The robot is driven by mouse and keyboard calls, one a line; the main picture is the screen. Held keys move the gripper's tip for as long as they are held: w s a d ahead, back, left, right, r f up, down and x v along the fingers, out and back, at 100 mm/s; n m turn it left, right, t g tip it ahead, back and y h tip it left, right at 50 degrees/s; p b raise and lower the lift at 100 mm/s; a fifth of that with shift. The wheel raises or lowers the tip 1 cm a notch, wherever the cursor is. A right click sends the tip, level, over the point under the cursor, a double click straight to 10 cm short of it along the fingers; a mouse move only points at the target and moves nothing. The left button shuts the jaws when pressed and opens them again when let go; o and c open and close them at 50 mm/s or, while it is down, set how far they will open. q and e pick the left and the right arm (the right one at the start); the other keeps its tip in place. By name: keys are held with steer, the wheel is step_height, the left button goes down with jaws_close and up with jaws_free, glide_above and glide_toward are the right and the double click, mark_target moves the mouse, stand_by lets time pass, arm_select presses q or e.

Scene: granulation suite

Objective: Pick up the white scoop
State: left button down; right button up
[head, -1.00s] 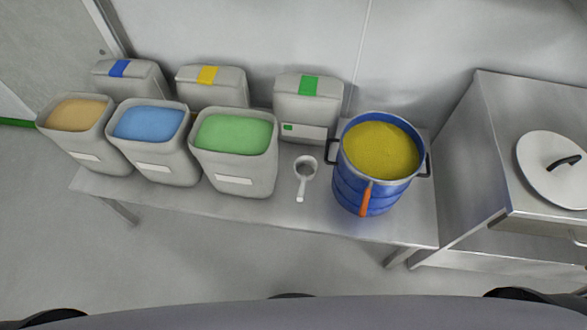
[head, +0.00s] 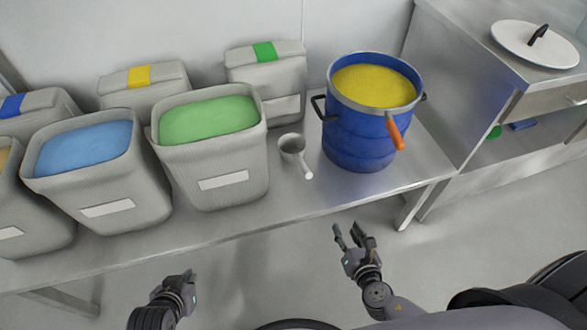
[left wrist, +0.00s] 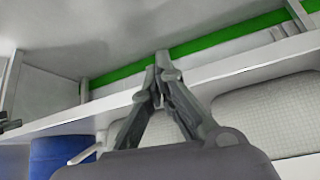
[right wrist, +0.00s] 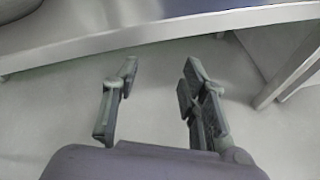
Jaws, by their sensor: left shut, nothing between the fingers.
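The white scoop (head: 293,150) lies on the steel table between the green-powder bin and the blue drum, its handle pointing toward the table's front edge. My left gripper (head: 188,278) is in front of the table, left of the scoop and apart from it. In the left wrist view its fingers (left wrist: 160,62) meet at the tips with nothing between them. My right gripper (head: 352,232) is in front of the table edge, nearer the scoop but apart from it. In the right wrist view its fingers (right wrist: 160,72) are spread and empty.
The green-powder bin (head: 222,165) stands close left of the scoop, and the blue drum (head: 358,135) with an orange-handled tool (head: 395,132) stands close right. A lidded bin (head: 268,85) is behind. The table's front edge (head: 300,208) lies between my grippers and the scoop.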

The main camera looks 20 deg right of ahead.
steer(key=w+a+r+n+t+y+b, duration=0.2)
steer(key=a+r+n+t+y+b, duration=0.15)
steer(key=a+r+n+b, duration=0.35)
steer(key=n+p, duration=0.1)
steer(key=p, duration=0.1)
glide_toward(303, 166)
steer(key=shift+t, duration=0.45)
steer(key=w, duration=0.1)
steer(key=w+f, duration=0.1)
steer(key=w, duration=0.1)
steer(key=w+a+f, duration=0.1)
steer(key=shift+w+a+f, duration=0.1)
steer(key=shift+w, duration=1.1)
steer(key=w, duration=0.4)
steer(key=shift+w, duration=0.25)
arm_select(q)
step_height(303, 166, up, 10)
steer(key=w+d+t, duration=0.1)
steer(key=w+t, duration=0.1)
steer(key=t, duration=0.1)
steer(key=shift+w+t+h, duration=0.35)
steer(key=shift+t+h, duration=0.05)
steer(key=shift+f, duration=0.1)
arm_select(e)
steer(key=shift+c, duration=0.6)
jaws_close()
